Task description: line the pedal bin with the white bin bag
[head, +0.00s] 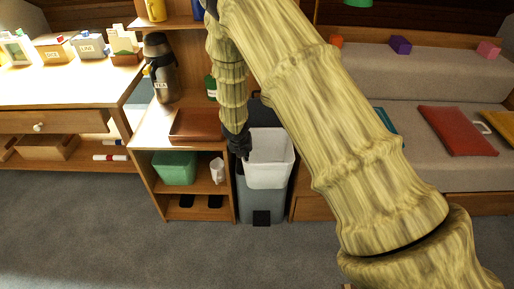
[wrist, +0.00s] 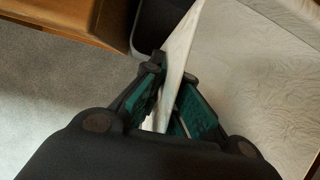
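The grey pedal bin (head: 265,203) stands on the floor in the head view, with its dark lid (head: 266,109) raised behind and a black pedal at the front. The white bin bag (head: 267,172), open at the top, covers the bin's upper front; I cannot tell whether its bottom is inside. My gripper (head: 240,148) is at the bag's left edge. In the wrist view, my gripper's fingers (wrist: 174,78) are closed on the bag's thin wall, and the bag (wrist: 250,75) spreads to the right. The bin's dark interior (wrist: 160,25) shows beyond the fingertips.
A wooden shelf unit (head: 160,128) stands just left of the bin, with a brown tray (head: 196,125), a flask (head: 160,68), a green box (head: 174,168) and a white jug (head: 217,170). A sofa (head: 397,93) is at right. The front carpet (head: 130,235) is clear.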

